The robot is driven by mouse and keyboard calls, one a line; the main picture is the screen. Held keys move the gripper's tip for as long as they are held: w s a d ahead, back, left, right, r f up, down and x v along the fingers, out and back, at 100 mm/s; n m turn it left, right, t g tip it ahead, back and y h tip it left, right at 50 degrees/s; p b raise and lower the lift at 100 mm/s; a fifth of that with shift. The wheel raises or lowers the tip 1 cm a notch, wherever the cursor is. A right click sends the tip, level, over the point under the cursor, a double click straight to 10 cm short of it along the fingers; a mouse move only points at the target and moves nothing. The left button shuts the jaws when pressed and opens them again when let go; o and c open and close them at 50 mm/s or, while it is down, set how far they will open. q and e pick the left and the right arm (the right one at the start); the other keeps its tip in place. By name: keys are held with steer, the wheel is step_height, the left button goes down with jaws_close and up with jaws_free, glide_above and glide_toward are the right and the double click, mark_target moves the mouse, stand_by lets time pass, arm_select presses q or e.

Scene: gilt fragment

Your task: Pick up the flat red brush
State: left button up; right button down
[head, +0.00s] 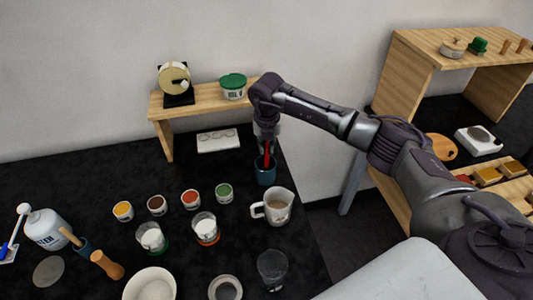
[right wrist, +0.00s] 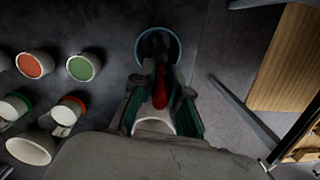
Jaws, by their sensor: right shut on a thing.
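The flat red brush (head: 267,158) shows as a red handle between the fingers of my right gripper (head: 266,145). The gripper points down and is shut on it. In the right wrist view the red handle (right wrist: 160,88) also shows between the fingertips. A blue cup (head: 265,176) is directly below the gripper, and the brush's lower end is at its mouth. The cup's round rim also shows in the right wrist view (right wrist: 179,43). The brush's bristles are hidden, and I cannot tell how deep they sit in the cup. My left gripper is not in view.
A white mug (head: 279,208) stands just in front of the blue cup. Several small paint pots, including a green one (head: 224,193), stand to its left. A wooden shelf (head: 205,99) is behind. The table's right edge is close.

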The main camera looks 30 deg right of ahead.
step_height(320, 180, up, 16)
steer(key=b, duration=0.4)
steer(key=shift+f+b, duration=0.25)
steer(key=shift+b, duration=0.15)
steer(key=shift+f, duration=0.1)
